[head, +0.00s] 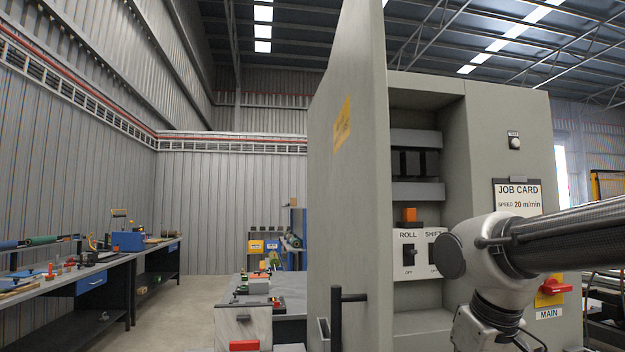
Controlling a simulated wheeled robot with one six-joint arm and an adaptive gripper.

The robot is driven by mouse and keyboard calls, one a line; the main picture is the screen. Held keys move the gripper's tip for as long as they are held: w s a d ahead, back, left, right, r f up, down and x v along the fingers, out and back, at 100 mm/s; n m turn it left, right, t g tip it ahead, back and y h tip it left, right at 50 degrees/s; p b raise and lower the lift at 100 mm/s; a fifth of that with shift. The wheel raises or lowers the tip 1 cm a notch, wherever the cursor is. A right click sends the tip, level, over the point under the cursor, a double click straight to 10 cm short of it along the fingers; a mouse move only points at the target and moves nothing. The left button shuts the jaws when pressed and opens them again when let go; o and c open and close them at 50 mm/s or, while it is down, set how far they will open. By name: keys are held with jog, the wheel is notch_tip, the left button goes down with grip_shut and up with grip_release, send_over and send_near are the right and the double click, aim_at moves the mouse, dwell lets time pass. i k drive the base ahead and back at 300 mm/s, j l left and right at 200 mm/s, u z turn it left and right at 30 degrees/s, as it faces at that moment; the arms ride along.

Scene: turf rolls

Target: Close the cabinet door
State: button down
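The grey cabinet (522,140) stands at the right of the head view. Its door (350,210) stands open, swung out toward me, with a yellow label on its face and a black handle (347,297) low on it. Shelves and a ROLL and SHIFT switch panel (410,258) show inside the opening. My arm crosses in front of the cabinet's lower right and hides part of the panel. My gripper is below the frame, so its fingers are not seen.
A job card (517,196) and a red MAIN switch (553,288) are on the cabinet front.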

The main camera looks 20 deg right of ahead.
aim_at(361, 311)
jog(key=k+j+u, duration=0.35)
jog(key=k+j, duration=0.35)
jog(key=j, duration=0.1)
